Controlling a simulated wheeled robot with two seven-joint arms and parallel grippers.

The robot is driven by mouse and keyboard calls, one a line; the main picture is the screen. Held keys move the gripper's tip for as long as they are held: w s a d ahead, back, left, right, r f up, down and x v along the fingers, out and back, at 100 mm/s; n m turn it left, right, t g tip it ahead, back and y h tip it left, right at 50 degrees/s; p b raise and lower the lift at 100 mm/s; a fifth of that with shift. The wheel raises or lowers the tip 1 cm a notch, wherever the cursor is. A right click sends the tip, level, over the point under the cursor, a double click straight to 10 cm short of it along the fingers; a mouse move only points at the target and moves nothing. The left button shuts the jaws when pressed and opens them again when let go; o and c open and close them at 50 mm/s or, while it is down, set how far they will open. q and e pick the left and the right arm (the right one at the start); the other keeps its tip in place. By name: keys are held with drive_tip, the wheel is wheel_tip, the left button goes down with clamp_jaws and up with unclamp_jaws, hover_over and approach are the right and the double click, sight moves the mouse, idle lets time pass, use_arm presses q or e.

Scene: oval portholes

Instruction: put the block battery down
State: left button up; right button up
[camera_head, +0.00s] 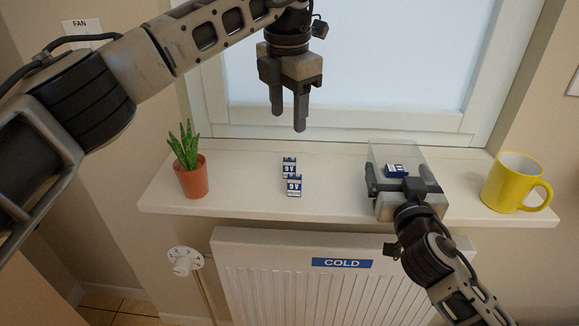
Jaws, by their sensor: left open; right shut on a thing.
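Two blue-and-white block batteries marked 9V stand one behind the other on the windowsill, a rear one (289,166) and a front one (294,187). A third blue block battery (403,171) shows at the clear container (399,151) at the right of the sill, apparently lying inside it. My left gripper (288,118) is open and empty, pointing down above and behind the two standing batteries. My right gripper (401,182) has its fingers at either side of the clear container and is shut on it. The gripper hides the container's near part.
A potted plant (193,178) stands at the sill's left, and a yellow mug (515,183) at its right end. The window frame (350,119) rises behind the white sill (240,194). Below are a radiator (300,285) labelled COLD and a valve knob (184,261).

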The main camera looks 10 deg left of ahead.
use_arm(q)
drive_tip(key=n, duration=1)
hover_over(289, 157)
drive_tip(key=s, duration=0.2)
drive_tip(key=f, duration=0.6)
drive_tip(key=shift+w+f, duration=0.25)
drive_tip(key=shift+w+d+f, duration=0.1)
drive_tip(key=shift+w+f, duration=0.15)
drive_tip(key=shift+f, duration=0.65)
drive_tip(key=shift+w+a+f, duration=0.1)
drive_tip(key=shift+w+f, duration=0.1)
drive_tip(key=shift+f, duration=0.65)
drive_tip(key=shift+w+d+f, duration=0.1)
drive_tip(key=shift+w+f, duration=0.15)
drive_tip(key=shift+f, duration=0.65)
clamp_jaws()
